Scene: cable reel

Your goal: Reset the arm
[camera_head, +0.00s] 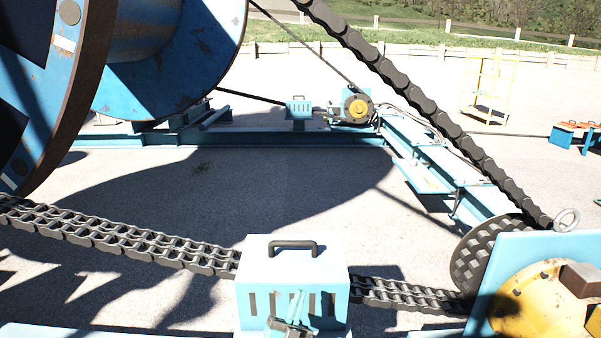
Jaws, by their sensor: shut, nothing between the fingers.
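My gripper (297,294) is at the bottom centre, in front of the light blue box (258,262). Its pale teal fingers point up and are shut with nothing between them. The dark wrist part below them is cut off by the bottom edge. The box has a dark handle on top and slots in its front face. I cannot tell whether the fingers touch the box.
A heavy chain (130,238) runs behind the box to a toothed wheel (478,262). A yellow motor (535,305) is at lower right. A large blue reel (185,60) stands at upper left. Blue frame beams (240,138) cross behind. Open ground (330,205) lies between.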

